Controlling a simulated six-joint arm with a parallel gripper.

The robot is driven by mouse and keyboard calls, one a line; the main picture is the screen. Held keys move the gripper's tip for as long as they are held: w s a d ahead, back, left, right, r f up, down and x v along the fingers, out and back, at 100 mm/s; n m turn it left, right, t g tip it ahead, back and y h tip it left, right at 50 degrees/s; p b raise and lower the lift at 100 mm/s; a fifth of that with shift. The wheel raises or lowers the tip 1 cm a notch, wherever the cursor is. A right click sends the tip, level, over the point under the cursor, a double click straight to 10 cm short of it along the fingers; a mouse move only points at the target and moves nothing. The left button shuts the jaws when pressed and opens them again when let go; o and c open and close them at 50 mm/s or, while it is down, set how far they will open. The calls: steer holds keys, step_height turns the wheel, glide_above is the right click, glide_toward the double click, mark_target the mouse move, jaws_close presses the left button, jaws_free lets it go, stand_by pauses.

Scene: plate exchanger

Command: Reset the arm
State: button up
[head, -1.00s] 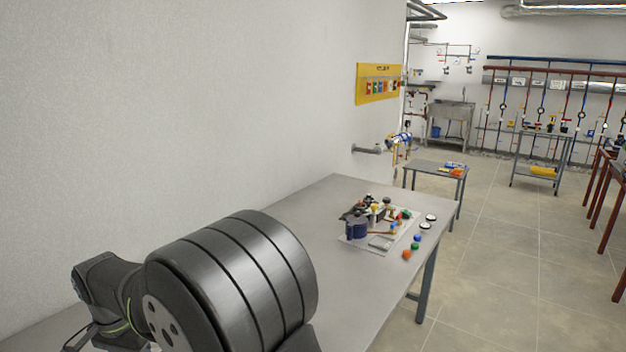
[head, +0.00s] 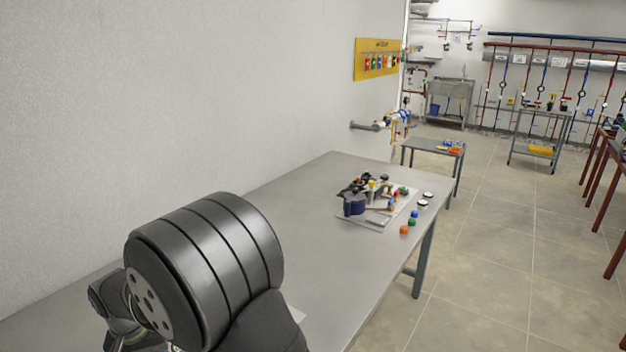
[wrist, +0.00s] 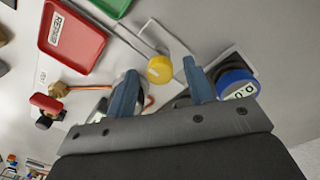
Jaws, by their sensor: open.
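My arm (head: 205,265) fills the lower left of the head view, bent over the near part of the grey table (head: 340,170). My gripper shows in the wrist view (wrist: 160,88), with two blue fingers spread apart and nothing between them. A yellow round cap (wrist: 160,69) lies beyond the gap between the fingertips. A blue-rimmed round piece (wrist: 237,84) with lettering is just right of the right finger. The gripper itself cannot be made out in the head view.
A board with several parts (head: 368,203) sits at the table's far end, with coloured caps (head: 404,229) beside it. The wrist view shows a red labelled tray (wrist: 73,36) and a red-handled valve (wrist: 46,106). A yellow tag board (head: 377,59) hangs on the wall.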

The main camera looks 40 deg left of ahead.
steer(key=n, duration=0.5)
steer(key=shift+n, duration=0.4)
steer(key=n, duration=0.5)
steer(key=shift+d+y, duration=0.1)
steer(key=shift+y, duration=0.2)
